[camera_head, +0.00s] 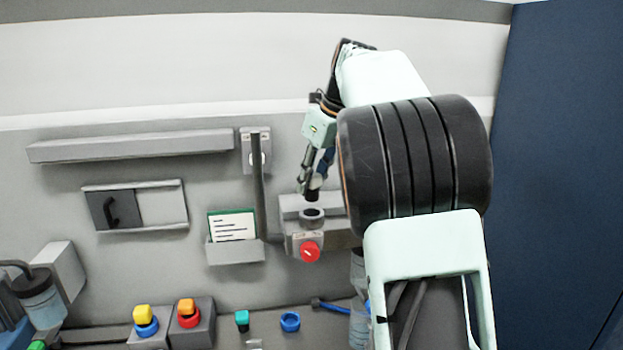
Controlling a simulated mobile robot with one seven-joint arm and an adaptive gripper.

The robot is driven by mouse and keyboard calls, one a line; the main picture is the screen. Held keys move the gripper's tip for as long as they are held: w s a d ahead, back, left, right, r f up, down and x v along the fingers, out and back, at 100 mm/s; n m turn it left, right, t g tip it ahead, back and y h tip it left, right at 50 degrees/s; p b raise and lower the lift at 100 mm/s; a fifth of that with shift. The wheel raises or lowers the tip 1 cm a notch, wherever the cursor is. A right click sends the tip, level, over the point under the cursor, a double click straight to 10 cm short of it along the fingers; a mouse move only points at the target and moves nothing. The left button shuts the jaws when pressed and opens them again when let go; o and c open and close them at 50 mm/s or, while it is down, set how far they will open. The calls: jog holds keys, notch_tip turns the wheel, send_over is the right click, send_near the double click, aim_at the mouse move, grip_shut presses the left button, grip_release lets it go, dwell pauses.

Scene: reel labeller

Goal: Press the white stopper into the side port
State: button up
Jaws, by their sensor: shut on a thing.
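My gripper (313,177) points down, shut on a small pale piece with a dark lower end, which I take to be the white stopper (315,183). The fingers hide part of it. It is just above a dark-holed round collar (312,213) on top of a grey wall-mounted block (291,226). In this view the dark end looks close above the collar; I cannot tell whether they touch. Which opening is the side port is unclear from here. A red round knob (310,252) sits on the block's front, below the collar.
My arm covers the block's right side. To the left are a grey bracket with a vertical bar (259,195), a card holder (236,252), a sliding panel (136,206) and a long ledge (130,146). Coloured pieces, including a blue ring (290,321), stand on the bench below.

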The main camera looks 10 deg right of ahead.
aim_at(314, 200)
jog(key=shift+f+b, duration=1.25)
jog(key=shift+f, duration=1.3)
jog(key=shift+s+f, duration=0.2)
jog(key=shift+f, duration=0.2)
jog(key=o, duration=1.1)
jog(key=shift+o, duration=0.6)
jog(key=shift+w+f, duration=0.1)
jog(key=v, duration=1.2)
jog(key=shift+r+p, duration=0.25)
jog(key=shift+p, duration=0.05)
jog(key=shift+a, duration=0.1)
